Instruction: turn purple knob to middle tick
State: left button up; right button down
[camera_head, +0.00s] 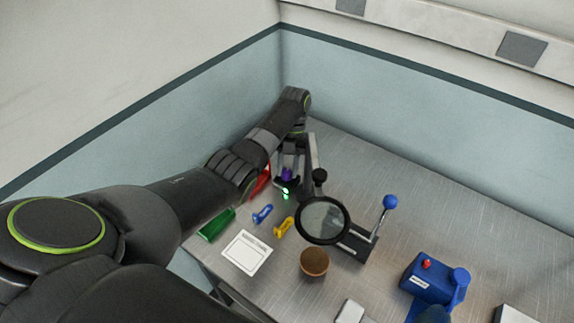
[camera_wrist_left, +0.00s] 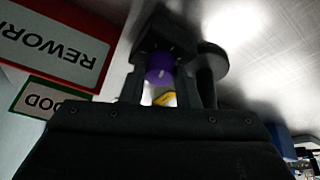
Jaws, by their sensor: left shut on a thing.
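The purple knob (camera_head: 287,174) sits on a small black module (camera_head: 281,187) on the metal bench, near the left wall. A green light (camera_head: 285,195) glows on the module's front. My left gripper (camera_wrist_left: 161,88) is over the module, its two fingers on either side of the purple knob (camera_wrist_left: 160,68) and shut on it. A pale mark shows on the knob in the left wrist view. The ticks are too small or hidden to read. My right gripper does not show clearly in either view.
A red REWORK bin (camera_wrist_left: 50,45) and a green bin (camera_head: 216,225) stand left of the module. A magnifier (camera_head: 322,221) on a stand is close at right. Blue (camera_head: 263,214) and yellow (camera_head: 284,227) clips, a white card (camera_head: 246,252) and a brown cup (camera_head: 314,263) lie in front.

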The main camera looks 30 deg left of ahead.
pick_arm(q)
jog(key=shift+r+m+y, duration=0.1)
jog(key=shift+m+y, duration=0.3)
jog(key=shift+m, duration=0.5)
jog(key=o, duration=1)
jog(key=shift+p+v, duration=1.25)
jog(key=shift+v, duration=7.35)
jog(key=shift+w, duration=0.15)
